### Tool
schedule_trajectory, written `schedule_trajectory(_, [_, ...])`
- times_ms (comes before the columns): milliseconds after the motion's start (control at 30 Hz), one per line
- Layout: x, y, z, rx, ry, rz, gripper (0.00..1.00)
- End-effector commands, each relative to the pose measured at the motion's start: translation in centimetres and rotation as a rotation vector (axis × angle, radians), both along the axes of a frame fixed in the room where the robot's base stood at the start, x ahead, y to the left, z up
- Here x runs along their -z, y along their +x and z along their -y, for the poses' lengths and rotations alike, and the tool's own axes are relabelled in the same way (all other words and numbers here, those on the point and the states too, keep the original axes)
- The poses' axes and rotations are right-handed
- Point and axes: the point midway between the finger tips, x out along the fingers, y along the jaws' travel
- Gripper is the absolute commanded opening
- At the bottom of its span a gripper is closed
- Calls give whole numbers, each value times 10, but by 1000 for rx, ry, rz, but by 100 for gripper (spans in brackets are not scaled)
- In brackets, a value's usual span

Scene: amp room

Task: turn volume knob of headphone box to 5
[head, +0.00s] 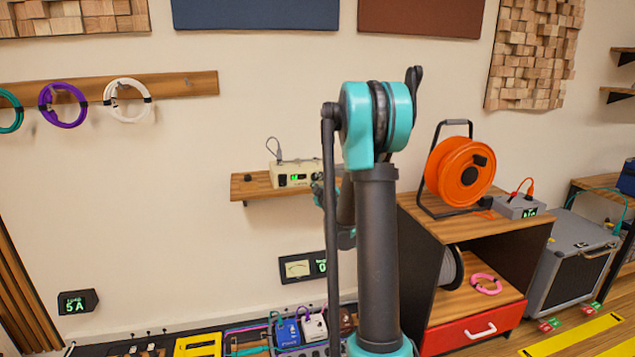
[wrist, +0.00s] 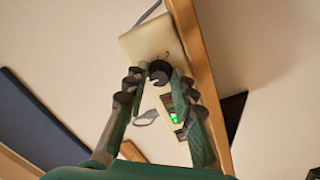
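The headphone box (head: 290,172) is a cream box with a small green display, on a wall shelf left of my arm. Its right end is hidden behind my arm. In the wrist view the box (wrist: 146,40) appears tilted, with a round black volume knob (wrist: 160,74) on its front and a lit green display (wrist: 174,117) beside it. My gripper (wrist: 160,78) is open, with one finger on each side of the knob. The fingertips are close to it; whether they touch it is not clear. The display's reading is too small to tell.
The wooden shelf (head: 252,190) is narrow. A grey cable plug (wrist: 146,118) lies by the box. To the right stands a cabinet (head: 415,206) with an orange cable reel (head: 452,168). Pedals (head: 287,333) lie below. Coiled cables (head: 62,121) hang at the left.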

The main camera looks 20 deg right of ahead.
Motion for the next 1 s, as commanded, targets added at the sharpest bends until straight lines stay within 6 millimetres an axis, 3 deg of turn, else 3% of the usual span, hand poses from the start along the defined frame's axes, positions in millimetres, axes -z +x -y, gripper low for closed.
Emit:
schedule_trajectory(100, [0,0,0,-1,0,1,41])
schedule_trajectory(467, [0,-4,-1,-1,0,0,41])
schedule_trajectory(1000, [2,-100,-2,0,0,0,41])
